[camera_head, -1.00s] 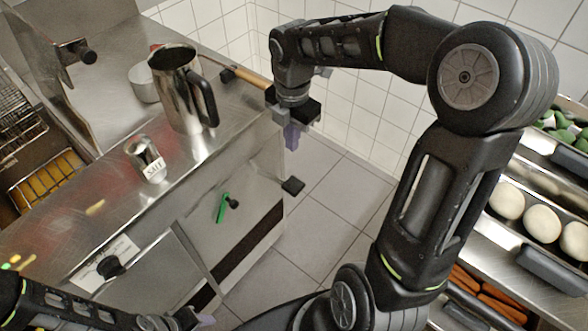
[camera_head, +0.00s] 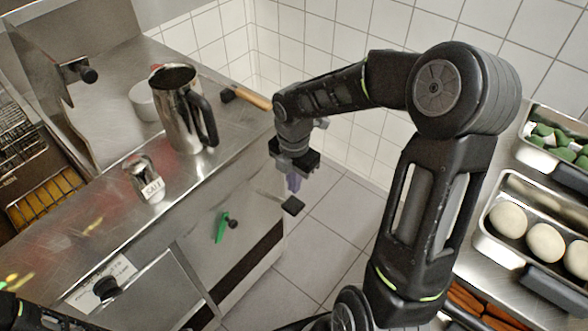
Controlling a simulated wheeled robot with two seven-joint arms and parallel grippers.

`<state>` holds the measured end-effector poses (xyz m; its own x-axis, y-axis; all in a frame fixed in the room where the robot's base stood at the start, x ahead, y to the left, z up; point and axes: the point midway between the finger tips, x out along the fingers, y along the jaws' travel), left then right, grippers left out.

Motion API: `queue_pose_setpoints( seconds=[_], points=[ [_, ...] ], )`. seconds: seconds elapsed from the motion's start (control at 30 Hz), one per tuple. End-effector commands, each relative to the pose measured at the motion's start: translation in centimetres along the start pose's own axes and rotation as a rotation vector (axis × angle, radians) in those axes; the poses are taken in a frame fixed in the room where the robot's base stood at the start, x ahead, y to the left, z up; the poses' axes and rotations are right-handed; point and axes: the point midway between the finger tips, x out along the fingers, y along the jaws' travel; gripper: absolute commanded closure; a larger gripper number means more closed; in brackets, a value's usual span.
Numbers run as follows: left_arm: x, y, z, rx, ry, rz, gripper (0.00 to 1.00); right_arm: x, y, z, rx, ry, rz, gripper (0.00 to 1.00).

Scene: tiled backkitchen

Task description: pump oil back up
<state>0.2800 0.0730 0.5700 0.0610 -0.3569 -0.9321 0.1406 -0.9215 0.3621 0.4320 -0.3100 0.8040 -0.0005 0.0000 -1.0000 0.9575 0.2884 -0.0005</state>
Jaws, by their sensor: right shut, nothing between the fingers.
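The steel fryer cabinet (camera_head: 190,250) stands on the left. A black-tipped handle (camera_head: 293,205) sticks out on a thin rod from the cabinet's right part. My right gripper (camera_head: 293,184) points down, shut and empty, just above this handle in the picture; I cannot tell whether they touch. My left arm shows only in the bottom left corner, and its gripper is out of view.
A steel jug (camera_head: 180,110), a salt shaker (camera_head: 146,180), a white bowl (camera_head: 144,101) and a wooden-handled brush (camera_head: 247,97) stand on the steel top. Food trays (camera_head: 515,250) are on the right. The tiled floor (camera_head: 325,240) between is clear.

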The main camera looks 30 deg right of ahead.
Motion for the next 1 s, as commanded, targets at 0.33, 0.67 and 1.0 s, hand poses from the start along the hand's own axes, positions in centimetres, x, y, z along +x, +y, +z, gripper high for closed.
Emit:
queue_pose_setpoints(
  seconds=[0.33,0.67,1.0],
  points=[
    [0.3,-0.1,0.0,0.000,0.000,0.000,0.64,5.2,-0.1,0.0,0.000,0.001,-0.002,1.00],
    [0.3,-0.1,0.0,0.000,0.000,0.000,0.64,5.7,0.0,0.0,0.000,-0.001,0.000,1.00],
    [0.8,-0.3,0.0,0.000,0.001,0.000,0.64,6.2,1.0,0.3,0.001,0.001,0.025,1.00]
  ],
)
